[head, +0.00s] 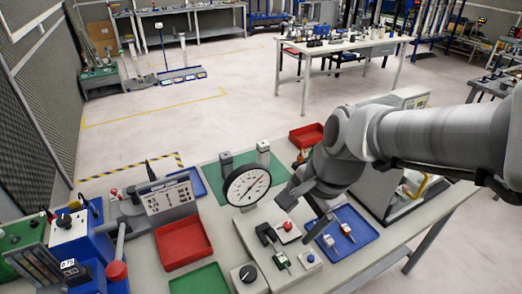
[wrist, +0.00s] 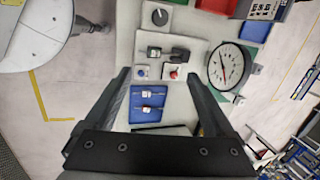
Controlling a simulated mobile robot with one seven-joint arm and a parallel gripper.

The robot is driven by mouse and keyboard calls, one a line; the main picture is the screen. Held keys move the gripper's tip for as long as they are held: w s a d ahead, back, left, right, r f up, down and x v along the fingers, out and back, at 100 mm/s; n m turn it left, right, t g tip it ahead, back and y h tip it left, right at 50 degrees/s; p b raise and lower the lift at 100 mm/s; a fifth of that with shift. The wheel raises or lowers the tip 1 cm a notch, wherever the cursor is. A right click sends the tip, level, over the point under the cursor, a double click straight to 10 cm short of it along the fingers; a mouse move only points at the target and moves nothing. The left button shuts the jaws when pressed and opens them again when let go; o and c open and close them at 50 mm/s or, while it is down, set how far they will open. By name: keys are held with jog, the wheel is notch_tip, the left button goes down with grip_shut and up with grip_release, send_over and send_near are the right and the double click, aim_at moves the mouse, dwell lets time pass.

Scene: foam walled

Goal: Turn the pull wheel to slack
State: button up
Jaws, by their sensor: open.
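A round black knob with a pale pointer line, likely the pull wheel (head: 248,274), sits on a light grey box at the front edge of the table. It also shows at the top of the wrist view (wrist: 160,17). No wording on it is readable. A large white dial gauge (head: 246,187) with a red needle stands behind it; it also shows in the wrist view (wrist: 225,66). My gripper (head: 302,212) is open and empty above the panel, to the right of the gauge. Its two fingers (wrist: 158,76) are wide apart, away from the knob.
A blue tray (head: 343,236) with small parts is at right.

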jog(key=w+a+f+m+g+p, duration=0.2)
jog(key=a+f+m+p, duration=0.15)
jog(key=a+m, duration=0.25)
jog(key=m+h+p, duration=0.2)
jog(key=m+h, duration=0.1)
jog(key=m, duration=0.5)
send_over(248, 272)
notch_tip(248, 272, down, 6)
notch_tip(248, 272, down, 17)
jog(key=b, duration=0.3)
jog(key=shift+b, duration=0.3)
jog(key=shift+c, duration=0.2)
jog(key=c, duration=1.3)
